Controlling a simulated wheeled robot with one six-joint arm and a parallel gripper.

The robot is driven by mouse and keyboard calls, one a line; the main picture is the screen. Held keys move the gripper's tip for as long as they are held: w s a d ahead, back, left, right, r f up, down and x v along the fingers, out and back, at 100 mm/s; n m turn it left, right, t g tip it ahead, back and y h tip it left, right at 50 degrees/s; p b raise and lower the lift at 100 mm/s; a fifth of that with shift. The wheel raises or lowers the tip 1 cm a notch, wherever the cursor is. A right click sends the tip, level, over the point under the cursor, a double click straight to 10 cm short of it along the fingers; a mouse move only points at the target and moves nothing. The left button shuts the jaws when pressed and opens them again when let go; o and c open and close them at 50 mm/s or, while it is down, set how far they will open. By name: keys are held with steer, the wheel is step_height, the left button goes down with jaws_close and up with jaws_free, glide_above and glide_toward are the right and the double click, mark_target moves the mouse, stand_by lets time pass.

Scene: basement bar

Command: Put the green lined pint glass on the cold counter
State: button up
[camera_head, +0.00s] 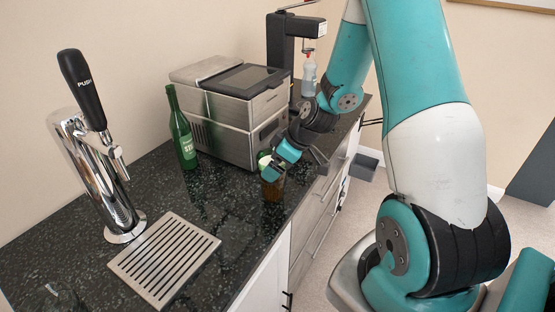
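A small brownish glass (273,190) stands on or just above the dark speckled counter, near its front edge. My gripper (280,162) is at the top of this glass, with its teal fingers pointing down and left. The fingers cover part of the glass, and I cannot tell whether they grip it. A bit of green and white (263,156) shows just behind the fingers; I cannot tell if it belongs to the glass. No green line is clear on the glass. The dark counter (215,212) runs along the wall; nothing visible marks a part of it as cold.
A chrome beer tap (100,180) and a slotted drip tray (165,258) are at the left. A green bottle (182,135) stands beside a steel machine (240,105). A black stand (290,50) and a clear bottle (309,75) are behind. Counter between tray and machine is mostly clear.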

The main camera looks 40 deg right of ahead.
steer(key=a+b+v, duration=0.1)
steer(key=b+v, duration=0.1)
steer(key=v, duration=1)
steer(key=s+a+r+g+y, duration=0.1)
steer(key=s+a+r+g, duration=0.15)
steer(key=a, duration=0.55)
steer(key=s+a+r+g, duration=0.1)
steer(key=s+a+r, duration=0.15)
steer(key=a, duration=0.65)
steer(key=s+a+r+g, duration=0.2)
steer(key=s+a, duration=0.7)
steer(key=s, duration=0.3)
steer(key=shift+r, duration=0.35)
steer(key=shift+a, duration=0.15)
